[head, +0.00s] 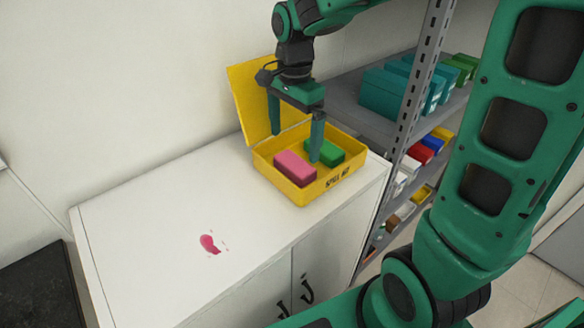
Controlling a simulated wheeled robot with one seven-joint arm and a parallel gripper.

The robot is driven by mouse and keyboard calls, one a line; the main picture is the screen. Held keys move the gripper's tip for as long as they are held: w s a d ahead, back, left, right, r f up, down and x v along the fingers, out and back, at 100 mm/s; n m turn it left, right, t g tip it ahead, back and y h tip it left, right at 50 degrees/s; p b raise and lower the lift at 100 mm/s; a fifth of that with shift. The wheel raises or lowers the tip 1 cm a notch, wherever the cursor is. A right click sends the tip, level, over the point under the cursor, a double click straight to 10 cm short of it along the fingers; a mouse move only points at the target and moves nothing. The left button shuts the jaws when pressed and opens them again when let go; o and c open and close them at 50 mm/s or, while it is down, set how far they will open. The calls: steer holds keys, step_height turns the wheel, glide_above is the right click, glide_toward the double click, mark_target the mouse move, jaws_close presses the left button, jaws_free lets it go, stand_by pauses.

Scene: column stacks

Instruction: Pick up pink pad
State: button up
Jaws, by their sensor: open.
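The pink pad (295,167) lies in the left part of an open yellow box (320,188) marked "SPILL KIT". A green pad (326,152) lies beside it on the right. My gripper (295,146) is open and empty, pointing down over the box. In this picture its left finger shows near the box's back left, and its right finger shows in front of the green pad, right of the pink pad. I cannot tell how far the fingertips are above the pads.
The box stands on a white cabinet (150,235) with its lid (253,97) raised at the back left. A pink spill (208,243) lies on the cabinet top. A grey shelf (350,110) with teal boxes (385,95) and coloured bins stands right. The cabinet top's left is clear.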

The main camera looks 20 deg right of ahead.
mark_target(295, 163)
steer(key=shift+d+f, duration=0.1)
steer(key=shift+f, duration=3.2)
steer(key=shift+c, duration=0.3)
steer(key=c, duration=0.8)
